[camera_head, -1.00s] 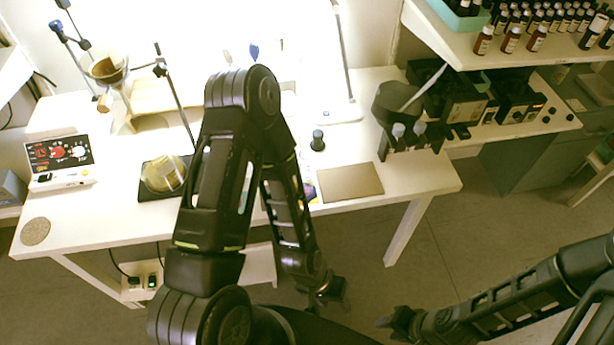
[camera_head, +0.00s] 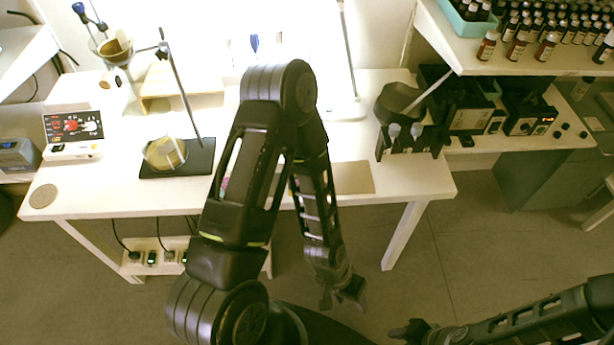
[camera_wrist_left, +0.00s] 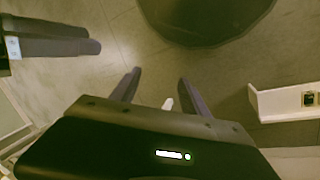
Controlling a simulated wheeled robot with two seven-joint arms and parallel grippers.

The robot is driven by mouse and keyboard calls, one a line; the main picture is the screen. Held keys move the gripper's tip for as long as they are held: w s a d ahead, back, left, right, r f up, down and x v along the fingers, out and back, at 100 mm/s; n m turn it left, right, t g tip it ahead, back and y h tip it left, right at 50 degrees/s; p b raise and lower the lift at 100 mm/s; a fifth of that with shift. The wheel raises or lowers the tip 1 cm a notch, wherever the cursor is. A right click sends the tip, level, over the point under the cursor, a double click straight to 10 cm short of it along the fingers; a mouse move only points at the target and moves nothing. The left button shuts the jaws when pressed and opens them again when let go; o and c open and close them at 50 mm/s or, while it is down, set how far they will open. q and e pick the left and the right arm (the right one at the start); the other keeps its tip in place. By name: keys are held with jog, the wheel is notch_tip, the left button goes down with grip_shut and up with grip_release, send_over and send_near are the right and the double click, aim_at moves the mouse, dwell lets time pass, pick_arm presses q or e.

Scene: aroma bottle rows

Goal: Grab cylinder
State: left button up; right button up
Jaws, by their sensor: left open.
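I cannot clearly make out a cylinder. The black holder (camera_head: 412,139) near the table's right end has light-topped tubes in it, and a round glass vessel (camera_head: 165,154) sits by a dark stand plate at the left. My left gripper (camera_head: 345,298) is open and empty, low in front of the table's front edge. Its two fingers stand apart over the floor in the left wrist view (camera_wrist_left: 158,90). My left arm hides the middle of the table. My right gripper (camera_head: 408,331) is at the bottom right, apart from everything, its jaws too unclear to read.
The white table (camera_head: 110,196) holds a control box (camera_head: 73,132) at the left. A shelf (camera_head: 480,50) at upper right carries many brown bottles. Dark devices (camera_head: 465,105) stand below it. A power strip (camera_head: 150,262) is under the table. The floor in front is clear.

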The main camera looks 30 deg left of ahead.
pick_arm(q)
jog(key=w+a+r+m+y+b, duration=0.1)
jog(key=w+a+r+m+y, duration=0.1)
jog(key=w+a+r+m, duration=0.35)
jog(key=w+a+r+m+y+b, duration=0.1)
jog(key=w+a+r+m, duration=0.1)
jog(key=w+a+m, duration=0.55)
jog(key=w+a+r+m+y, duration=0.1)
jog(key=w+a+r+y, duration=0.1)
jog(key=a+r, duration=0.5)
jog(key=w+a+r+m+g+y+b, duration=0.1)
jog(key=w+a+r+y, duration=0.2)
jog(key=r, duration=0.7)
jog(key=w+a, duration=0.2)
jog(key=a, duration=0.2)
jog(key=shift+m, duration=0.3)
jog(key=shift+s, duration=0.1)
jog(key=shift+x, duration=1.35)
